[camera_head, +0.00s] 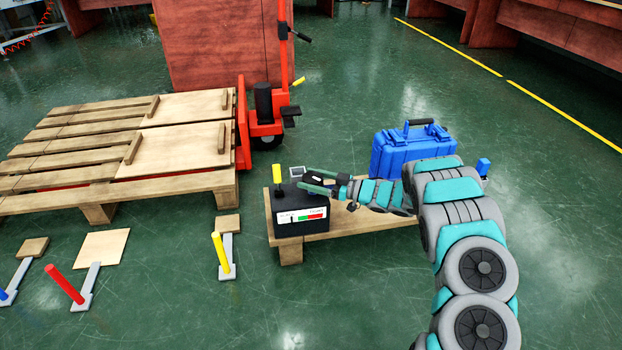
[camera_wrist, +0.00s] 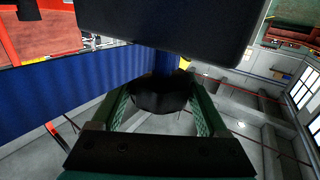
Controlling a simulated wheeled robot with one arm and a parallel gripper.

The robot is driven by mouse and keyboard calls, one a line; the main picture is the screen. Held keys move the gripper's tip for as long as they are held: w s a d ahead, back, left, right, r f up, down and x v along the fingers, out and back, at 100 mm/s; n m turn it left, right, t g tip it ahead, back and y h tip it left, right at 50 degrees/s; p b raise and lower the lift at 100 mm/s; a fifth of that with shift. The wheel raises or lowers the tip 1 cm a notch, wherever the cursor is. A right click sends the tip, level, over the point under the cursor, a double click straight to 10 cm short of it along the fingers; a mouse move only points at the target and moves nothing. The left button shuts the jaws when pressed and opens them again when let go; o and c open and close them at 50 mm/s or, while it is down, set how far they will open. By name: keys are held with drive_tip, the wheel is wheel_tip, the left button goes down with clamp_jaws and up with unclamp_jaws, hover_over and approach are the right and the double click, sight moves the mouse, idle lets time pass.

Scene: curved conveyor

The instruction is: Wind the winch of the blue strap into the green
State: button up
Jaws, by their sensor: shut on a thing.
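A black box (camera_head: 302,208) stands on the left end of a low wooden bench. Its front has a white gauge panel (camera_head: 313,216) with a red and a green part; a small dark mark shows towards its left, too small to read. A yellow knob (camera_head: 278,174) rises from the box's back left. My gripper (camera_head: 315,184) is low over the box. In the wrist view its green fingers (camera_wrist: 162,112) are shut on a dark rounded knob (camera_wrist: 161,94). A broad ribbed blue surface (camera_wrist: 75,88) fills the left there; I cannot tell whether it is the strap.
A pallet (camera_head: 95,183) and a red lifter (camera_head: 265,125) stand at the left and back.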

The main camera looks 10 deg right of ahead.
drive_tip(key=m+t+h, duration=0.2)
drive_tip(key=t, duration=0.1)
drive_tip(key=shift+a+m+p, duration=0.1)
drive_tip(key=shift+m+p, duration=0.2)
drive_tip(key=shift+p, duration=0.05)
drive_tip(key=m+t+h, duration=0.3)
drive_tip(key=h, duration=0.1)
drive_tip(key=shift+w+d+m+t+h+b, duration=0.1)
drive_tip(key=shift+m+t+h+b, duration=0.45)
drive_tip(key=shift+m+h, duration=1.05)
drive_tip(key=shift+d+m+t+h+b, duration=0.1)
drive_tip(key=shift+m+t+h+b, duration=0.45)
drive_tip(key=shift+h, duration=1.65)
drive_tip(key=shift+m, duration=0.45)
drive_tip(key=o, duration=1.3)
drive_tip(key=shift+c, duration=0.2)
